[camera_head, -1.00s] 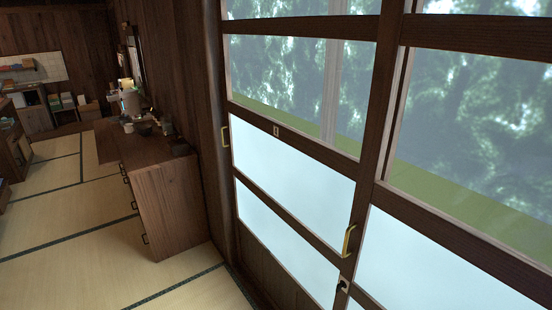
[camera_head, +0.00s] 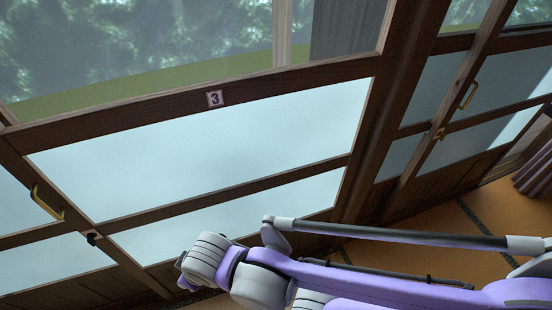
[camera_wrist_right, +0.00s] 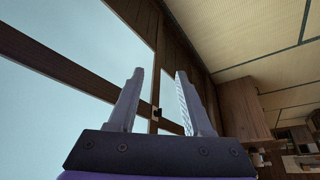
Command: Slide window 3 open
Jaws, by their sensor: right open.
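Window 3 (camera_head: 250,140) fills the middle of the head view, a dark wooden frame with clear glass above and frosted panes below. Its small plate marked 3 (camera_head: 215,98) is on the middle rail. A brass handle (camera_head: 47,203) is on the upright at its left, with a small black-and-white latch (camera_head: 91,237) below. My right arm enters from the right, low in front of the window; its fingertips are not clear there. In the right wrist view my right gripper (camera_wrist_right: 160,72) is open and empty, with frosted panes and dark frame beyond. My left gripper is out of view.
Another window panel with a brass handle (camera_head: 468,95) stands at the right, with a purple curtain (camera_head: 535,165) at the edge. Tatami floor (camera_head: 480,225) is free at lower right. The wrist view shows a wooden cabinet (camera_wrist_right: 243,108) on the floor.

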